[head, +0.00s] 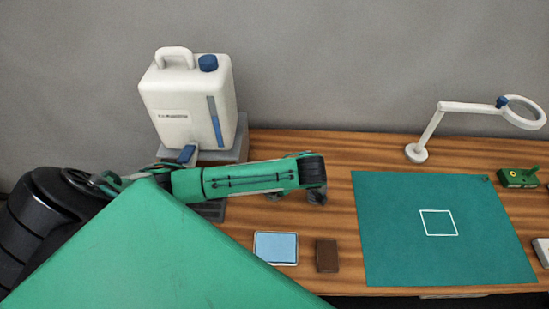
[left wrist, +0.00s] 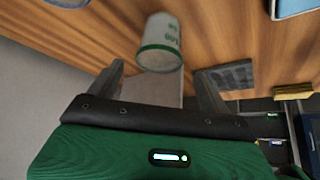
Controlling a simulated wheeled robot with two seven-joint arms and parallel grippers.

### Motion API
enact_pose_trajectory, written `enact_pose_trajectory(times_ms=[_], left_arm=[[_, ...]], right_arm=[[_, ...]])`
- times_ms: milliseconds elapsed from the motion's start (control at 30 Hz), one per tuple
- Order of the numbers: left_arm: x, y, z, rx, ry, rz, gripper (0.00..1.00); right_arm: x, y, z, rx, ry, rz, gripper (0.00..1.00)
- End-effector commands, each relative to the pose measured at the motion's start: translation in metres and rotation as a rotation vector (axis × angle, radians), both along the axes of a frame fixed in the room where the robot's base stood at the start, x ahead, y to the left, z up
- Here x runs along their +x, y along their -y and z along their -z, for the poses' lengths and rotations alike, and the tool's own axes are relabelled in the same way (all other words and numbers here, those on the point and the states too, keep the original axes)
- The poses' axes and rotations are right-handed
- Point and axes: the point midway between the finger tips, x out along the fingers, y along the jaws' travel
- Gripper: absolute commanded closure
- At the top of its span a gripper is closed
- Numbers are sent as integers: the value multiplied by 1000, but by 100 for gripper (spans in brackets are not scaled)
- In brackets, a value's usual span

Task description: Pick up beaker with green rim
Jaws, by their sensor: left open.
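The beaker (left wrist: 161,38), white with green markings and a green rim, stands out in the left wrist view just beyond my left gripper (left wrist: 160,68). The rim faces the gripper. The two grey fingers are spread apart, one on each side of the rim's line, and nothing is between them; I cannot tell how far off the beaker is. In the head view my left gripper (head: 297,196) hangs over the wood table, and I cannot make out the beaker there. My right gripper is not in view.
A white jug (head: 188,105) with a blue cap stands on a grey base at the back left. A light-blue pad (head: 276,248) and a brown block (head: 327,256) lie in front of my gripper. A green mat (head: 400,240) and a magnifier lamp (head: 428,135) are to the right.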

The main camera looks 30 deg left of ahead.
Motion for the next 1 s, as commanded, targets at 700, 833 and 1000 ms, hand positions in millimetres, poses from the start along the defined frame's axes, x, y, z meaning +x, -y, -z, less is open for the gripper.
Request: enact_pose_trajectory(times_ms=[700, 833, 1000], left_arm=[[11, -36, 61, 2, 0, -1, 19], [12, -38, 66, 0, 1, 1, 19], [12, -38, 66, 0, 1, 1, 19]], right_arm=[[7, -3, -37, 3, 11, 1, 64], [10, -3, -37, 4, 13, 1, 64], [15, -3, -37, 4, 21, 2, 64]])
